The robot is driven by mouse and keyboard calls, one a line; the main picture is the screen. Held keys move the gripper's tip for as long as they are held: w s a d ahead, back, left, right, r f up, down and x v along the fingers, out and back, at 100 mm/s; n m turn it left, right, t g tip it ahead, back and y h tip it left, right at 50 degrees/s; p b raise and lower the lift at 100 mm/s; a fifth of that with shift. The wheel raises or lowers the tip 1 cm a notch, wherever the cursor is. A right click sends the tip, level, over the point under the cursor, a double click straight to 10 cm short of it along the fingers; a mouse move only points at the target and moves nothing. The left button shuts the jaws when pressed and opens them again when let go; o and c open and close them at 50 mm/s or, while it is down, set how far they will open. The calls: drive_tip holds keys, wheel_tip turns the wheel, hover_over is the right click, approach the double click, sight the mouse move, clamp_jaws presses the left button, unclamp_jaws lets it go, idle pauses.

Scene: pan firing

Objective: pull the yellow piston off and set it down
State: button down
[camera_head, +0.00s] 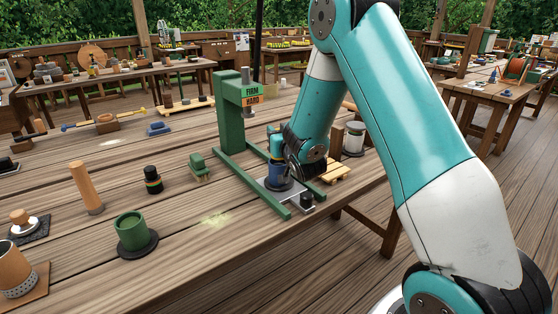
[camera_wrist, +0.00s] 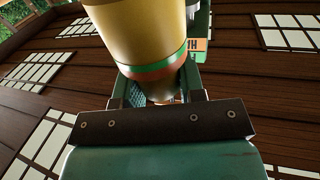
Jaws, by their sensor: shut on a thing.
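The yellow piston (camera_wrist: 145,35) fills the top middle of the wrist view, a smooth yellow cylinder with a green and a red band at its lower end. My gripper (camera_wrist: 160,92) is shut on it, with a finger on each side. In the head view my gripper (camera_head: 287,160) is low at the front of the green press stand (camera_head: 231,125), just above a dark blue base (camera_head: 278,184) on a grey plate. The piston is mostly hidden by my arm there. I cannot tell whether it still touches the part below it.
The stand carries a green and orange sign (camera_head: 250,94). Left of it are a small green brush (camera_head: 201,168), a black banded bottle (camera_head: 152,180), a green cup (camera_head: 131,232) and a wooden peg (camera_head: 86,188). A glass jar (camera_head: 354,139) stands behind my gripper. Bare planks lie front-centre.

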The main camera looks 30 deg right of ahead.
drive_tip(key=shift+r+p, duration=1.65)
drive_tip(key=shift+r, duration=0.35)
